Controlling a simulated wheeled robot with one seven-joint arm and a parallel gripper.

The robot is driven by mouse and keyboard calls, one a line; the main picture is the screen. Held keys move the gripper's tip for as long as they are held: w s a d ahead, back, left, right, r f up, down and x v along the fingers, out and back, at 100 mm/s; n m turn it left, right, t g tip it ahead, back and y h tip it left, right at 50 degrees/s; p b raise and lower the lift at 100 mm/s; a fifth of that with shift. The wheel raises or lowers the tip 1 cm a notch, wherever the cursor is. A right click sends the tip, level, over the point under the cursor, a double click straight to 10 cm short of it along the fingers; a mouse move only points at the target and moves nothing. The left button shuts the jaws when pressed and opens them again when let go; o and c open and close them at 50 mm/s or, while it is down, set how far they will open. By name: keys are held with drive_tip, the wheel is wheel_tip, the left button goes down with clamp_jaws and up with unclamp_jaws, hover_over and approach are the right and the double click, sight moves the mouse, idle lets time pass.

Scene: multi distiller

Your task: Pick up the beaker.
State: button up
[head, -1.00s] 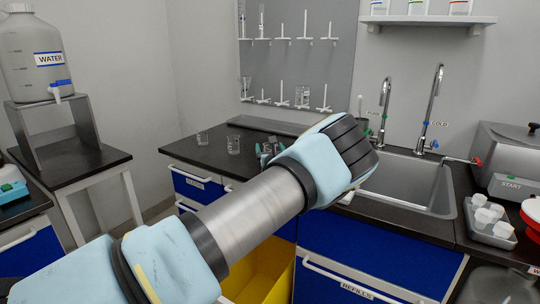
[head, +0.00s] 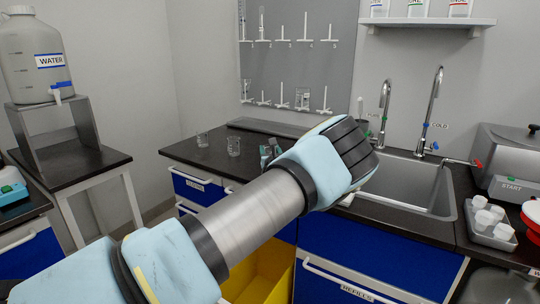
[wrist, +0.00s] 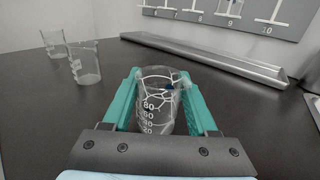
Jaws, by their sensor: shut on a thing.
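A clear glass beaker with white graduation marks (wrist: 157,105) stands upright between the two teal fingers of my gripper (wrist: 162,98) in the wrist view. The fingers are shut on its sides. In the head view my gripper (head: 268,150) is mostly hidden behind my wrist, and the held beaker cannot be made out clearly. Two other clear beakers stand on the black counter: a nearer one (wrist: 84,64) and a farther one (wrist: 54,42).
The black counter (head: 190,155) is open around the beakers. A metal trough (wrist: 205,60) runs along its back below a pegboard (head: 290,60). A sink (head: 415,180) with two taps lies to the right. A water jug (head: 35,85) stands on a stand at left.

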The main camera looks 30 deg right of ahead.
drive_tip(key=shift+r, duration=0.15)
wheel_tip(320, 180, up, 10)
drive_tip(key=b, duration=0.2)
idle(0.5)
